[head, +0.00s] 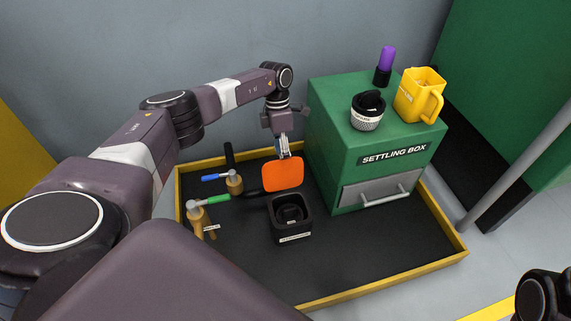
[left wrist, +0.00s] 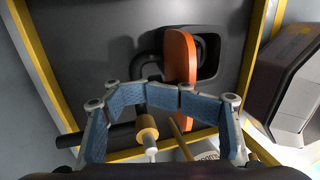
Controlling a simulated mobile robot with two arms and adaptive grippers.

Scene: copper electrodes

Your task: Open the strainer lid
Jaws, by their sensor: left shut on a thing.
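The strainer is a black square body (head: 291,228) standing on the dark tray floor, with its open top and round inner opening in view. Its orange lid (head: 284,174) stands nearly upright at the strainer's rear edge. The lid also shows edge-on in the left wrist view (left wrist: 179,52), beside the strainer's dark opening (left wrist: 208,55). My left gripper (head: 284,153) is at the lid's upper edge, shut on it. Its blue-padded fingers meet at the lid's near edge in the left wrist view (left wrist: 179,99).
Valves with a blue handle (head: 214,177) and a green handle (head: 211,200) stand left of the strainer. The green settling box (head: 375,173) stands close on the right, bearing a basket (head: 367,121), yellow jug (head: 416,101) and purple-topped item (head: 386,60). The tray's front right is clear.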

